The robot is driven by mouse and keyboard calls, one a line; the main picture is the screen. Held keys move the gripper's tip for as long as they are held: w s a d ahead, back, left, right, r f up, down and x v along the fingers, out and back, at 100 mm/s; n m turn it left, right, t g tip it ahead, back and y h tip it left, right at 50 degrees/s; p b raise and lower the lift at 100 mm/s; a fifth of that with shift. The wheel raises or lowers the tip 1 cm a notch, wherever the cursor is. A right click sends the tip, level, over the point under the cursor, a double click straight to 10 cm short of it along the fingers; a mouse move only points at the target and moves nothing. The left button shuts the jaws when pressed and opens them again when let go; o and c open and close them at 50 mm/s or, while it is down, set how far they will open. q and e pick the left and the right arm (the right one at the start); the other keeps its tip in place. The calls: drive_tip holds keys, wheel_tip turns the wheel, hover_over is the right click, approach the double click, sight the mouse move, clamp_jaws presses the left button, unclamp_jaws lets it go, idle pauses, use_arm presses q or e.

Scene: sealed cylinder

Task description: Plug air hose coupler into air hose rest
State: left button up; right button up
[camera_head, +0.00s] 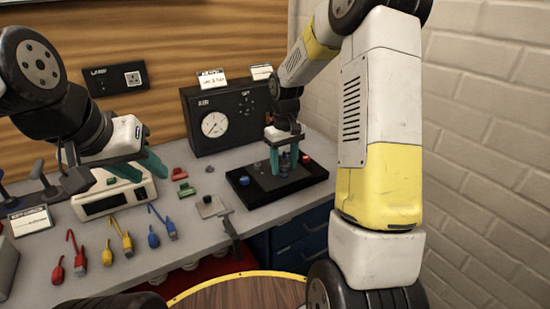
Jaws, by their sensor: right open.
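My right gripper (282,164) points down over a black board (270,194) on the right of the bench. Its teal fingers are apart, with a small dark fitting (284,168) between or just behind them; I cannot tell whether they touch it. A blue fitting (243,181) sits at the board's left and a red one (306,160) at its back right. I cannot tell for certain which fitting is the air hose coupler or the air hose rest. My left gripper (140,170) hangs over the white instrument at the left, its teal fingers apart and nothing visible in them.
A black gauge box (217,125) stands behind the board. Green (186,190) and red (179,174) clips, a grey block (211,206), and red, yellow and blue cables (154,238) lie on the bench. The white instrument (100,204) is left. A brick wall bounds the right.

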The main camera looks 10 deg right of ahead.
sight(284, 158)
idle(0.3)
clamp_jaws()
idle(0.7)
drive_tip(key=shift+r, duration=0.1)
idle(0.6)
drive_tip(key=shift+r, duration=2.9)
